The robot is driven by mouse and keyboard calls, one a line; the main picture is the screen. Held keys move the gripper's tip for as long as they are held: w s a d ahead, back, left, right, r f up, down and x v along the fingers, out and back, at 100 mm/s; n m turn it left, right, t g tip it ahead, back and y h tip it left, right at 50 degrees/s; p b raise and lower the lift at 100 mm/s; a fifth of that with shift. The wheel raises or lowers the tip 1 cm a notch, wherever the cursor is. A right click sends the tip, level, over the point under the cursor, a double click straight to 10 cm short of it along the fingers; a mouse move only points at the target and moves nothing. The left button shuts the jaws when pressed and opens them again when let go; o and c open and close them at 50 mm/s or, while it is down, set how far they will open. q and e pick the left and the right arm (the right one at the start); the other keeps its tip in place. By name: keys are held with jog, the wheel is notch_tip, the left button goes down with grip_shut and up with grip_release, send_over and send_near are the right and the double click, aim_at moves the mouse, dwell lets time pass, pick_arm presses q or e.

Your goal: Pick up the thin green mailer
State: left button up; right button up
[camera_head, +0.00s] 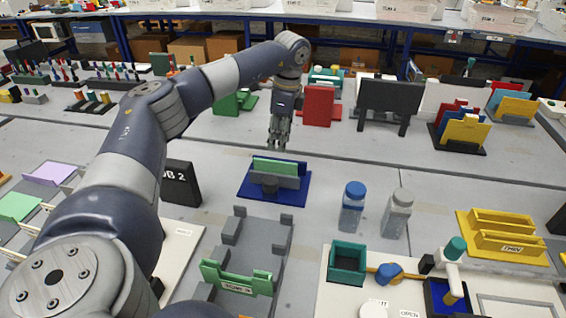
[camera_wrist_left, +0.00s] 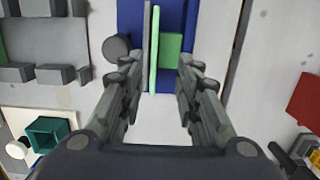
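The thin green mailer (camera_head: 275,166) stands upright in a grey holder on a dark blue base (camera_head: 262,193). In the left wrist view, the mailer (camera_wrist_left: 153,50) shows edge-on as a thin light green strip beside a grey plate, with a wider green block (camera_wrist_left: 172,48) on its other side. My left gripper (camera_head: 279,135) points down behind the holder in the head view and is empty. In the left wrist view, its fingers (camera_wrist_left: 155,80) are spread apart, with the mailer between their lines and beyond the tips. My right gripper is in neither view.
A red panel (camera_head: 319,106) and a dark board (camera_head: 391,98) stand behind to the right. Two bottles, one blue-capped (camera_head: 353,205), stand right of the holder. A black box (camera_head: 181,184) is left of it. A grey fixture (camera_head: 252,240) lies in front.

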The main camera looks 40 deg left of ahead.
aim_at(275, 161)
pick_arm(q)
jog(key=shift+s+a+f, duration=0.1)
jog(key=shift+s+f, duration=0.1)
jog(key=shift+f, duration=0.4)
jog(key=shift+s+a+f, duration=0.1)
jog(key=shift+s+f, duration=0.1)
jog(key=shift+f, duration=1)
jog(key=f, duration=0.2)
jog(key=f+p, duration=0.1)
jog(key=shift+s+f, duration=0.3)
jog(key=shift+f, duration=0.4)
jog(key=shift+a+f, duration=0.1)
jog(key=shift+f, duration=0.1)
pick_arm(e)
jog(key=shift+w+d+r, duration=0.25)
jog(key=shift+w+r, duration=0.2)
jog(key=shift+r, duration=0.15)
pick_arm(q)
grip_shut()
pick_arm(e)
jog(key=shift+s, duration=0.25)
